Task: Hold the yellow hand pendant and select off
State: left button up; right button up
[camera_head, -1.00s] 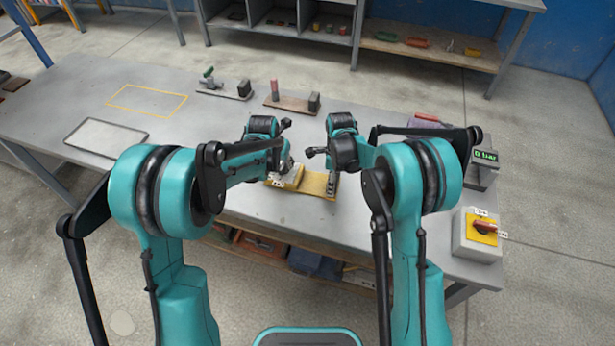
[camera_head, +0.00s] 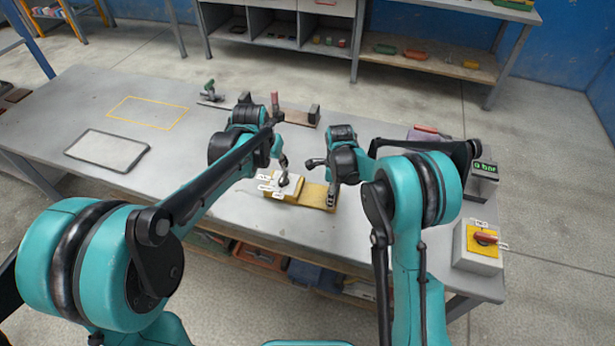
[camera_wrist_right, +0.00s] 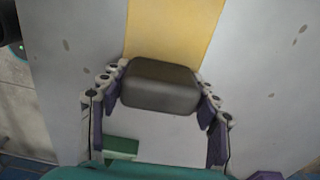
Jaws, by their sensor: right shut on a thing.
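The yellow hand pendant (camera_head: 314,193) lies level over the table. Its pale face with small white labels and a dark knob (camera_head: 284,181) is at its left end. My right gripper (camera_head: 330,198) is shut on the dark grey block at the pendant's right end. The right wrist view shows this block (camera_wrist_right: 160,84) between the two fingers, with the yellow body (camera_wrist_right: 170,30) beyond it. My left gripper (camera_head: 283,165) points down just above the knob. Its fingers are too small to tell whether they are open or touch the knob. The label texts are not readable.
A grey box with a yellow plate and red switch (camera_head: 485,238) and a display unit (camera_head: 484,175) stand at the right edge. Fixtures (camera_head: 295,115) stand at the back. A grey-framed tray (camera_head: 106,150) and a yellow outline (camera_head: 148,112) occupy the left, with clear table between.

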jog(key=o, duration=1.7)
jog(key=shift+c, duration=0.2)
jog(key=shift+r, duration=0.1)
